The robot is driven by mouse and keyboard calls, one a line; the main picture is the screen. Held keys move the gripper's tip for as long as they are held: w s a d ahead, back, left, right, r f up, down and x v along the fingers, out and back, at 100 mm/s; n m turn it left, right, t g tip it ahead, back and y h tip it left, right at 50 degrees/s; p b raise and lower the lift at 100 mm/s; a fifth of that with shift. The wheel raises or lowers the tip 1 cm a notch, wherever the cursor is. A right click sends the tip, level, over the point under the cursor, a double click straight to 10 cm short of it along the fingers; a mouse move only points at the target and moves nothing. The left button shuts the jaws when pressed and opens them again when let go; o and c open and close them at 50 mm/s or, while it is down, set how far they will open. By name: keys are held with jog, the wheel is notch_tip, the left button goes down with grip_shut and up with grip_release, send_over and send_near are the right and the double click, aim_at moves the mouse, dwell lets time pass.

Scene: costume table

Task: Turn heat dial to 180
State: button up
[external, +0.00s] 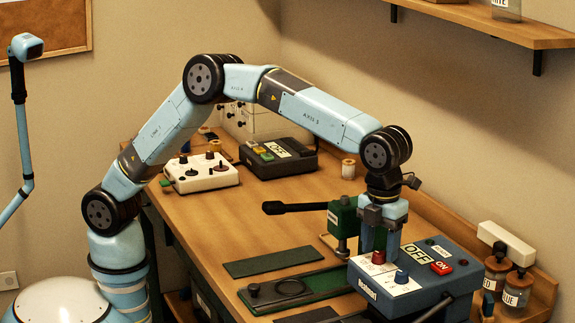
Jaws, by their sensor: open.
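A blue control box (420,280) stands at the front right of the wooden table. On its top are a red knob (378,257) and a blue knob (401,277), each beside a pale printed label. I cannot read the scale numbers or tell which knob is the heat dial. My gripper (379,245) points down over the back left of the box, with its fingers spread, close above or around the red knob. I cannot tell whether the fingers touch it.
The box also carries an OFF plate (415,254) and a red ON switch (441,267). A green lever press (343,220) stands just left of my gripper. Brown bottles (517,288) stand to the right. A white control box (202,172) sits farther back.

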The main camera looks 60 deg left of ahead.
jog(key=shift+f, duration=0.45)
grip_shut()
dwell(0.3)
